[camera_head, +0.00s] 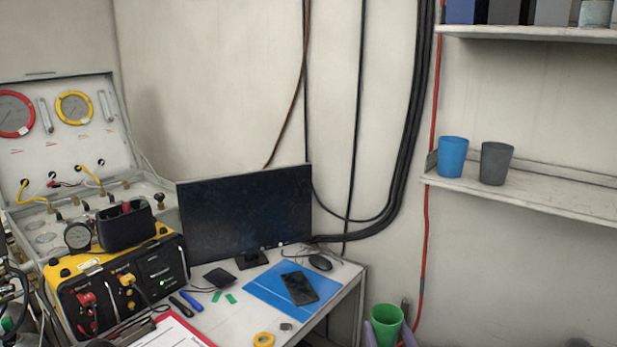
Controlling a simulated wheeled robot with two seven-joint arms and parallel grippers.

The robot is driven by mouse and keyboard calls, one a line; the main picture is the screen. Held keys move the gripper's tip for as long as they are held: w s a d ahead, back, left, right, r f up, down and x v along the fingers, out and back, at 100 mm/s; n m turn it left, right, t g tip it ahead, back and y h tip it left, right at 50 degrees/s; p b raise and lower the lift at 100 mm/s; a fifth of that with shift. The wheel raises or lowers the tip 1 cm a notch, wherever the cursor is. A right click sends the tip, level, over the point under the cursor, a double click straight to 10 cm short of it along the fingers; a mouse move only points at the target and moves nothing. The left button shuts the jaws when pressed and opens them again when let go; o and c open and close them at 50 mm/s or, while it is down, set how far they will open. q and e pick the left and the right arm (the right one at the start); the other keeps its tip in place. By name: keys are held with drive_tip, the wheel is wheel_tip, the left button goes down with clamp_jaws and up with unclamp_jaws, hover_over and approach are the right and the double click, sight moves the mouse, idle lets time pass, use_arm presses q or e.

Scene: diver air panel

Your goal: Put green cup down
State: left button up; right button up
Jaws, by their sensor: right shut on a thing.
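The green cup (386,325) is upright at the bottom of the head view, to the right of the desk's front corner. My right gripper (388,338) is shut on the cup, with finger parts showing at its left and right sides. The cup's base and most of the gripper are cut off by the lower frame edge. A blue cup (453,157) and a dark grey cup (496,164) stand side by side on the lower wall shelf (560,196). My left gripper is not in view.
The lower shelf is bare to the right of the grey cup. The upper shelf (530,34) holds several boxes and a container. The desk (222,325) carries a monitor (245,215), a blue folder (262,289) with a phone, yellow tape (264,340) and a clipboard. Black cables and a red hose run down the wall.

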drive_tip(key=d+f, duration=0.2)
drive_tip(key=f, duration=0.1)
drive_tip(key=shift+s+h, duration=0.2)
drive_tip(key=shift+h, duration=0.1)
drive_tip(key=shift+d+f+m, duration=0.1)
drive_tip(key=shift+d+m, duration=0.2)
drive_tip(key=shift+d, duration=0.15)
drive_tip(key=shift+f, duration=0.1)
idle(0.8)
idle(0.5)
